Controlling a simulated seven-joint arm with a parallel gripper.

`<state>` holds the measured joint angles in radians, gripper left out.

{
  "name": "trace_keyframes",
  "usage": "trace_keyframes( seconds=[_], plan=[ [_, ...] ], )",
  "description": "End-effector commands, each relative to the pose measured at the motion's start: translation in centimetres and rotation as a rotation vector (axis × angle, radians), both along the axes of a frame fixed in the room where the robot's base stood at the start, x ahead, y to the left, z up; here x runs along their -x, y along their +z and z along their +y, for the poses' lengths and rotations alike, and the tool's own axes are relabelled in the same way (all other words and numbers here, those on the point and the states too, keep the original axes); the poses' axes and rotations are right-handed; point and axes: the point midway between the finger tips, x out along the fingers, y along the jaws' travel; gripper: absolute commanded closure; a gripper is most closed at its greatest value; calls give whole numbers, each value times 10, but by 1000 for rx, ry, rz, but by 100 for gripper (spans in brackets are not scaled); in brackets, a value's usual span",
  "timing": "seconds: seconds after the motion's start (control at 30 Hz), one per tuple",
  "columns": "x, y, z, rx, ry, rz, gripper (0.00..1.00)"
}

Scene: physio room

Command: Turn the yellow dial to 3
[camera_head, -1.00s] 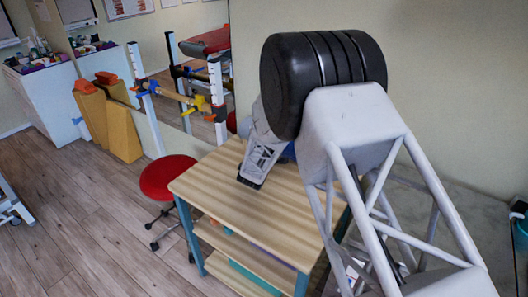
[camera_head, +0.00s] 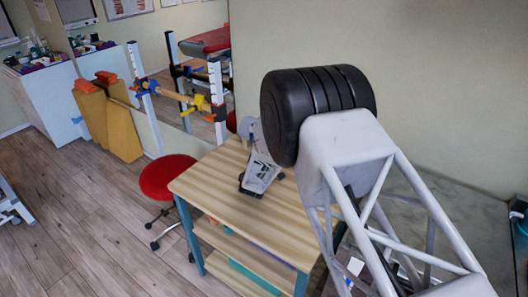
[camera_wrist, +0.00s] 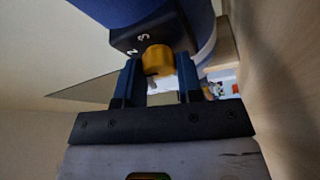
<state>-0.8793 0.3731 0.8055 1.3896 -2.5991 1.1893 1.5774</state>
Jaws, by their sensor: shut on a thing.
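The yellow dial (camera_wrist: 157,60) sits on a dark panel (camera_wrist: 126,41) in the wrist view. Light marks that look like a 2 and a 5 are printed beside it. The panel belongs to a blue object (camera_wrist: 105,10) at the top. My gripper (camera_wrist: 158,66) has one dark blue finger on each side of the dial and is shut on it. I cannot tell which number the dial points to; its other marks are hidden. In the head view my gripper end (camera_head: 258,181) shows low over the wooden table, and my arm hides the dial and blue object.
The wooden table (camera_head: 215,190) has clear room at its front left. A red stool (camera_head: 165,177) stands left of it. A plain wall (camera_head: 430,80) is behind. A mirror with bars and blue and yellow fittings (camera_head: 190,101) is at the back left.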

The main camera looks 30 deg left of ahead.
Motion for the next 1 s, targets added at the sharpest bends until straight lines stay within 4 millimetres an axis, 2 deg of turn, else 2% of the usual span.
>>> trace_keyframes(
  seconds=[0.43,0.47,0.6,0.63,1.0],
  plan=[
    [-1,-1,-1,-15,-2,0,90],
    [-1,-1,-1,-15,-2,0,65],
    [0,0,-1,-15,-2,0,43],
    [0,0,-1,-15,-1,0,41],
    [2,0,-1,-15,-1,0,41]
  ],
)
